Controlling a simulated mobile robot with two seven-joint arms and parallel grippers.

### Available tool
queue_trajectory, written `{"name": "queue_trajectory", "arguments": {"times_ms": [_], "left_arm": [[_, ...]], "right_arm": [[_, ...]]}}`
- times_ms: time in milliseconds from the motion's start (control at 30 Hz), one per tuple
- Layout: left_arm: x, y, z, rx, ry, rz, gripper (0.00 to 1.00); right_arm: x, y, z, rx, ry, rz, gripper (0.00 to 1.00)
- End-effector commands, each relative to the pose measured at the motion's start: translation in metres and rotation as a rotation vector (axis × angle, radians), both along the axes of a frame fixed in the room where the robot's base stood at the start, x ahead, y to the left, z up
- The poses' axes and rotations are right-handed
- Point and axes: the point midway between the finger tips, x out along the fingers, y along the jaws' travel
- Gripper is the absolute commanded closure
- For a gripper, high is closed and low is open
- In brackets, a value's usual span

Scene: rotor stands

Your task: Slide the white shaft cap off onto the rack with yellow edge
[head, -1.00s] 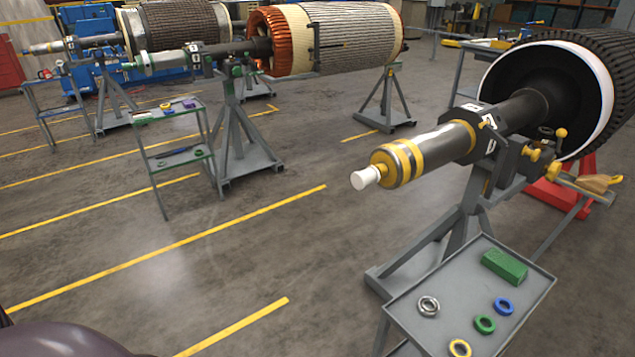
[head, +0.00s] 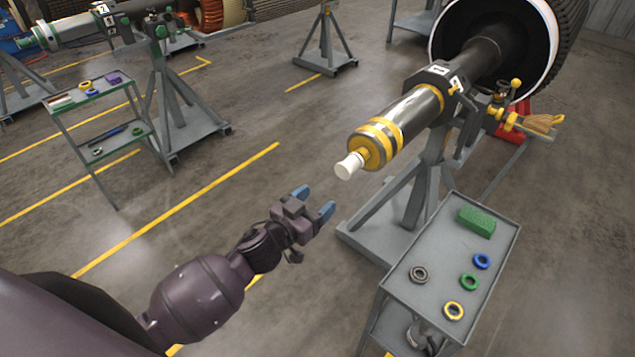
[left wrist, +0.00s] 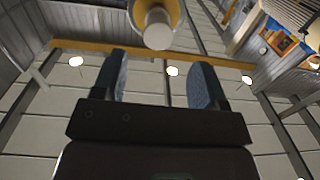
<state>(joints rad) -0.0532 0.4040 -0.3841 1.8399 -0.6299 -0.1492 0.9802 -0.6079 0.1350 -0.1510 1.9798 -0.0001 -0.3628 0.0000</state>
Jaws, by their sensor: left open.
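The white shaft cap (head: 349,166) sits on the end of the dark shaft with yellow bands (head: 379,140) in the head view. In the left wrist view the cap (left wrist: 158,28) is at the top centre, beyond my fingertips. My left gripper (head: 313,202) is open and empty, below and left of the cap, apart from it. Its blue fingers (left wrist: 158,78) also show in the left wrist view. The near grey rack (head: 400,293) stands below and right of the shaft end; I cannot make out a yellow edge on it. My right gripper is out of view.
A grey shaft stand (head: 420,185) rises behind this rack. Another rack (head: 62,107) stands at the left.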

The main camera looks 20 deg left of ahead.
Motion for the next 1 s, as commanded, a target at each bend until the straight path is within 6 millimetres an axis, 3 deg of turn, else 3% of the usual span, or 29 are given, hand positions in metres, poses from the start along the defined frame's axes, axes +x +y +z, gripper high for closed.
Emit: {"name": "queue_trajectory", "arguments": {"times_ms": [33, 167, 1000], "left_arm": [[0.005, -0.003, 0.010, -0.001, -0.011, -0.017, 0.34], [0.012, -0.008, 0.016, -0.008, -0.023, -0.036, 0.34], [0.093, -0.037, 0.015, -0.009, -0.023, -0.035, 0.34]], "right_arm": [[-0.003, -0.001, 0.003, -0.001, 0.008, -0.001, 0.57], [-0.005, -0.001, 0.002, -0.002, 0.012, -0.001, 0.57], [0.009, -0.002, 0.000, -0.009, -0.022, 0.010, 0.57]]}}
